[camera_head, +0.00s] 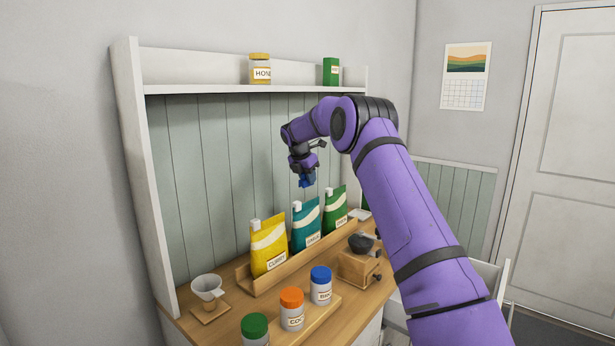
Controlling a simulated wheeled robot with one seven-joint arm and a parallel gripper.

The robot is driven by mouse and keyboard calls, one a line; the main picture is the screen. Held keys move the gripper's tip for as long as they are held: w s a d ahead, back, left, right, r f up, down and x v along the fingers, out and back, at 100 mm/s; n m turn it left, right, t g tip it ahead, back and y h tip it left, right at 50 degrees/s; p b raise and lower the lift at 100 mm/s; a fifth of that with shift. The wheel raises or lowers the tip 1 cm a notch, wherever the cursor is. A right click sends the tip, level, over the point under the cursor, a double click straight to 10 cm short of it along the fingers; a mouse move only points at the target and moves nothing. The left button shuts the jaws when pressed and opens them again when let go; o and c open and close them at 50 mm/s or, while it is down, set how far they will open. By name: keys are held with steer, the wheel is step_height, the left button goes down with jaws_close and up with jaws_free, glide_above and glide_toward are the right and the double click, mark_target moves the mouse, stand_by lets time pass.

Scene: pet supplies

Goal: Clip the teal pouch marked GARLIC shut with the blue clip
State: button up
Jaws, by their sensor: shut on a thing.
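The teal pouch (306,229) stands upright in the wooden rack, between a yellow pouch and a green pouch. Its label is too small to read surely. A small white piece shows at its top left corner. My gripper (304,176) points down above the teal pouch and is shut on the blue clip (306,183). The clip hangs just over the pouch's top edge and looks apart from it. The jaws are small and dark here, so the exact grip is hard to see.
The yellow pouch (268,246) and green pouch (335,211) stand close on either side in the wooden rack (290,272). A shelf (220,88) with a honey jar (260,70) is above.

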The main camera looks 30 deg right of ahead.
steer(key=shift+f, duration=2.5)
steer(key=shift+f, duration=1.7)
steer(key=o, duration=1)
steer(key=shift+c, duration=0.2)
